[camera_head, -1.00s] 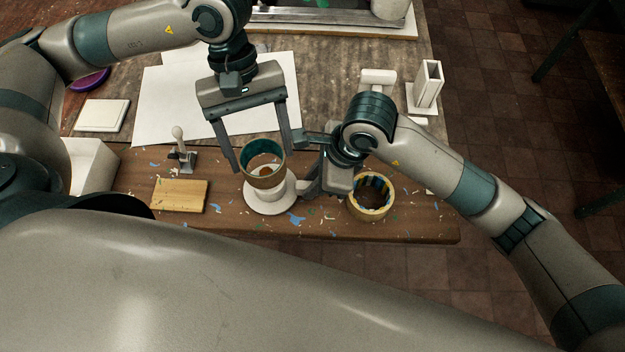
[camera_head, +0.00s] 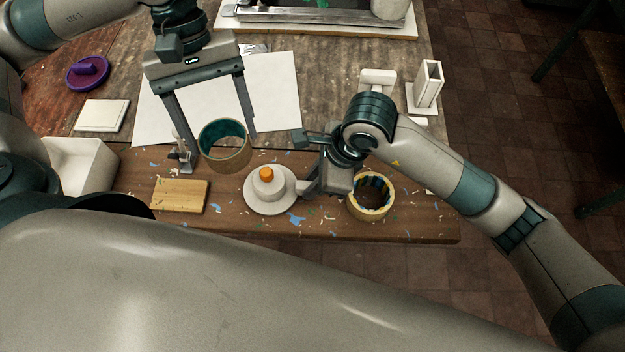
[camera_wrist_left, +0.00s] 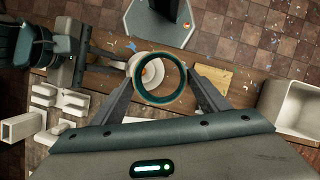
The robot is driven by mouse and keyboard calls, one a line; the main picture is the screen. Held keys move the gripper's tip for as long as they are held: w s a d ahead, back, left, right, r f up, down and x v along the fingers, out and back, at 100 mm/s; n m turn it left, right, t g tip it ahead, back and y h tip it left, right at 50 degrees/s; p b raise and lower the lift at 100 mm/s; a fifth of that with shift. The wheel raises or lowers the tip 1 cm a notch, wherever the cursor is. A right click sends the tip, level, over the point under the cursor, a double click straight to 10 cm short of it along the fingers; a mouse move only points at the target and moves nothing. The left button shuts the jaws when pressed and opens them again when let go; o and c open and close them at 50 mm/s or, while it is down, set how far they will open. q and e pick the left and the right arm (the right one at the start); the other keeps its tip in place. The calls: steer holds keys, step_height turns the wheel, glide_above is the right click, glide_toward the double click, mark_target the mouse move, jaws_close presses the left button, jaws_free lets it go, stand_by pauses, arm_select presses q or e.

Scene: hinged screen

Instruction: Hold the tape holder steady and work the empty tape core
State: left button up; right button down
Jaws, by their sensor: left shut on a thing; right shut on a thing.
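The empty tape core (camera_head: 223,146) is a brown ring with a teal inside. My left gripper (camera_head: 221,149) is shut on it and holds it in the air, left of the holder. The left wrist view shows the core (camera_wrist_left: 159,78) between the two fingers (camera_wrist_left: 160,82). The tape holder (camera_head: 268,190) is a white round base with a hub and an orange tip, standing bare on the bench. My right gripper (camera_head: 307,178) is shut on the holder at its right side; the exact contact is hard to see.
A yellow roll with a dark toothed inside (camera_head: 371,196) stands right of my right gripper. A wooden block (camera_head: 180,196), a small lever tool (camera_head: 184,155) and a white bin (camera_head: 80,166) are at left. Paper (camera_head: 275,85) lies behind. Scraps litter the bench (camera_head: 400,228).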

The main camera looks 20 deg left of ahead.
steer(key=shift+f, duration=0.1)
steer(key=c, duration=1.5)
jaws_free()
steer(key=shift+c, duration=0.2)
steer(key=shift+r, duration=0.2)
steer(key=v, duration=1.1)
steer(key=shift+d+r, duration=0.2)
steer(key=shift+r, duration=0.15)
steer(key=shift+w, duration=0.1)
